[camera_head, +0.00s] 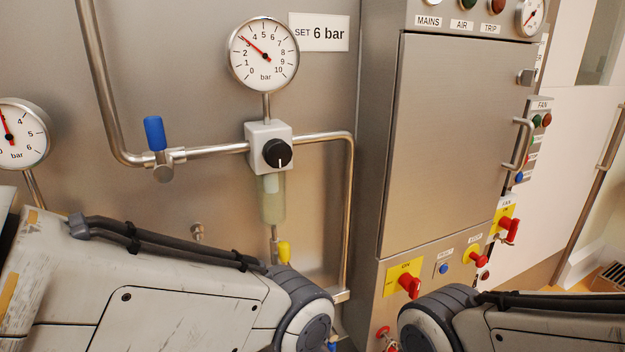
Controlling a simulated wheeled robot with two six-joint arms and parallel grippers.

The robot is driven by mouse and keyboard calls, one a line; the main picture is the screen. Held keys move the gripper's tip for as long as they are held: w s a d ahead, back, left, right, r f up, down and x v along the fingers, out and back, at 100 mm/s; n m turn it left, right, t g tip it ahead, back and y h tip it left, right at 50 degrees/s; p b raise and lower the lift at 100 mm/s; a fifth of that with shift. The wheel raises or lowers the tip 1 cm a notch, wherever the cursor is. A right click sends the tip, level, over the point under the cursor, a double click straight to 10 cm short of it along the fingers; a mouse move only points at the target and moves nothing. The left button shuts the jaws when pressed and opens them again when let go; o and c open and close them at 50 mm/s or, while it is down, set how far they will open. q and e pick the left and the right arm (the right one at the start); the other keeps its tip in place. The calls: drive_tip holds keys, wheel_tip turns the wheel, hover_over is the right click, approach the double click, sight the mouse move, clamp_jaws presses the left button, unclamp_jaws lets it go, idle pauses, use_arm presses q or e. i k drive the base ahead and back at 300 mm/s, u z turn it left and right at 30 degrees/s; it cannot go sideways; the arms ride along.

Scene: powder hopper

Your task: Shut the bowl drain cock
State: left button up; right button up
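The bowl drain cock shows as a small yellow handle (284,252) beside the thin vertical metal stem under the clear, greenish filter bowl (271,200). The handle looks roughly upright, next to the stem. Its lower part and the cock body are hidden behind my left arm. My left arm comes in from the left and crosses in front of the panel just below the handle, its rounded joint at the lower middle. My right arm lies across the lower right. Neither gripper is in view.
A regulator (268,149) with a black knob and a gauge (263,55) sit above the bowl. A blue-handled valve (155,134) is on the pipe at left. A steel cabinet (450,140) with a red switch (410,286) stands at right, close to my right arm.

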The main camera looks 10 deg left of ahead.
sight(283, 257)
drive_tip(key=z, duration=1.75)
drive_tip(key=k, duration=0.75)
drive_tip(key=u, duration=1.7)
